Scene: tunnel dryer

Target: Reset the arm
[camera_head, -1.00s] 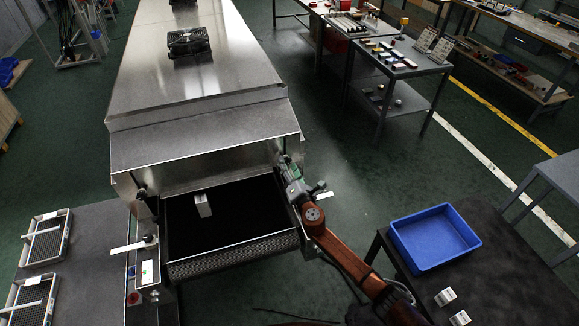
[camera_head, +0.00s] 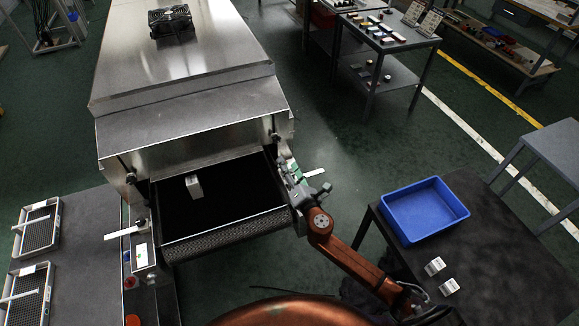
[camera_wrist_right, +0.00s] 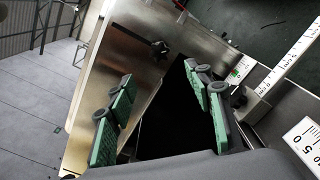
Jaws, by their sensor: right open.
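My right gripper (camera_head: 291,172) is at the right side of the tunnel dryer's (camera_head: 190,130) open mouth, next to the right edge of the dark belt (camera_head: 222,210). Its reddish-brown arm reaches up from the lower right. In the right wrist view its green-padded fingers (camera_wrist_right: 160,88) are spread apart with nothing between them, and the metal hood and the dark opening show beyond. A small white block (camera_head: 194,186) lies on the belt, apart from the gripper. My left gripper is not in view.
A blue bin (camera_head: 425,210) and two small white blocks (camera_head: 435,266) are on the dark table at right. Two wire-mesh trays (camera_head: 37,228) lie on the grey table at left. A ruler-like scale (camera_wrist_right: 292,56) is close to the gripper. Open floor lies between dryer and right table.

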